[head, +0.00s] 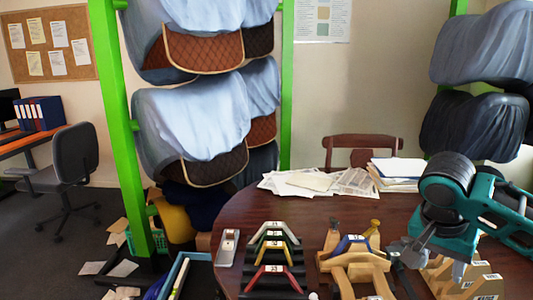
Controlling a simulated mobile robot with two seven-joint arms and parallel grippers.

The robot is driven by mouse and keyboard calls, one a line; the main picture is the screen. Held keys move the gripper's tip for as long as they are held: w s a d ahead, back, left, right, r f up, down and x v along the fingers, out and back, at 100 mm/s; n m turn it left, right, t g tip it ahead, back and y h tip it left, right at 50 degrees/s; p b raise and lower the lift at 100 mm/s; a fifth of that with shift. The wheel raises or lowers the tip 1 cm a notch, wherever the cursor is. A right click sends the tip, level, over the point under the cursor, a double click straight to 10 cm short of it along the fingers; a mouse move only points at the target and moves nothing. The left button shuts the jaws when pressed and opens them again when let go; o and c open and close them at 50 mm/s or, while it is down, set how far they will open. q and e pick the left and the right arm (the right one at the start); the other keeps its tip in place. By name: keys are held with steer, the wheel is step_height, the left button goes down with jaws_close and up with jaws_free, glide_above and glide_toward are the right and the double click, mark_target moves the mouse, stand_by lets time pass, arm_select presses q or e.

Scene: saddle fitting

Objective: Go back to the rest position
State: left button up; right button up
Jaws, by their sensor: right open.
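My right gripper (429,256) hangs over the right part of the dark wooden table (310,208), with its teal arm coming in from the right. It is open, and I see nothing between its fingers. Below and behind it are light wooden blocks with labels (482,284), which it partly hides; whether it touches them I cannot tell. My left gripper is not in view.
Several coloured arch-shaped pieces (272,277) stand on the table, left of a wooden frame (354,262) with a blue arch (352,243). A grey handheld device (228,246) lies at the left edge. Papers (308,183) cover the back. Green rack posts (116,110) stand behind.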

steer(key=a+f+n+t+y, duration=0.5)
steer(key=a+f+n+y, duration=0.25)
steer(key=a+f, duration=1)
steer(key=s+d+f+n+t+h, duration=0.1)
steer(key=s+f+n+t, duration=0.3)
steer(key=s+f, duration=0.6)
steer(key=s+n, duration=0.1)
steer(key=s, duration=0.2)
steer(key=shift+d+f+h, duration=0.15)
steer(key=shift+d+h, duration=0.2)
steer(key=shift+w, duration=0.1)
